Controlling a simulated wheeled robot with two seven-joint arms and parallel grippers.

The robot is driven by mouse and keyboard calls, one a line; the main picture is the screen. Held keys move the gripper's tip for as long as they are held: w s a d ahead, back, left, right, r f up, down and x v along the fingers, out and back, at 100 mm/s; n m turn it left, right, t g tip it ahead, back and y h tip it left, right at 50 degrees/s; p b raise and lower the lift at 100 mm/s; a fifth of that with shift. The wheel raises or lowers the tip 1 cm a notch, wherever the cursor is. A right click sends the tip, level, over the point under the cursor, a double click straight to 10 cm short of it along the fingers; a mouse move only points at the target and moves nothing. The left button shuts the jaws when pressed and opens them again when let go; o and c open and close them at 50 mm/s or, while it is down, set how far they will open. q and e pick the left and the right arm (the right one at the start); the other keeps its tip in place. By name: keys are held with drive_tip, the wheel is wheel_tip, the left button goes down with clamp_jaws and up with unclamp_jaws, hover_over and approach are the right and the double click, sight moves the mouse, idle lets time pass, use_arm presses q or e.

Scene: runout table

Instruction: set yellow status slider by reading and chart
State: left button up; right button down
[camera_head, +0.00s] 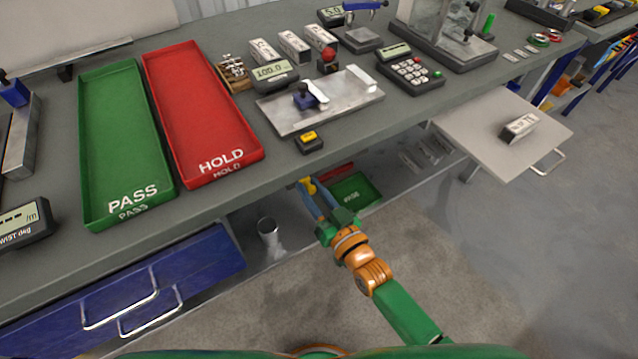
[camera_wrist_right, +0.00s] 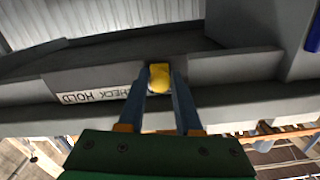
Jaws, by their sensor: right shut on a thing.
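The yellow status slider knob (camera_head: 307,182) shows at the front edge of the table. In the right wrist view the yellow knob (camera_wrist_right: 160,77) sits between the two blue fingertips. My right gripper (camera_head: 311,190) is shut on it, reaching up from below the table edge. A white label (camera_wrist_right: 95,95) reading "CHECK HOLD" shows upside down, left of the knob on the table front. A meter (camera_head: 272,72) on the table appears to read 100.0. No chart can be made out clearly. My left gripper is not in view.
A green PASS tray (camera_head: 128,200) and a red HOLD tray (camera_head: 222,172) lie on the table's left part. A metal plate (camera_head: 345,112), a keypad (camera_head: 412,75) and a small black box with a yellow top (camera_head: 309,141) stand nearby. Blue drawers (camera_head: 190,268) are below.

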drive_tip(key=shift+w+d+f, duration=0.1)
drive_tip(key=shift+d, duration=0.1)
drive_tip(key=c, duration=0.7)
unclamp_jaws()
drive_tip(key=shift+o, duration=0.2)
drive_tip(key=v, duration=0.7)
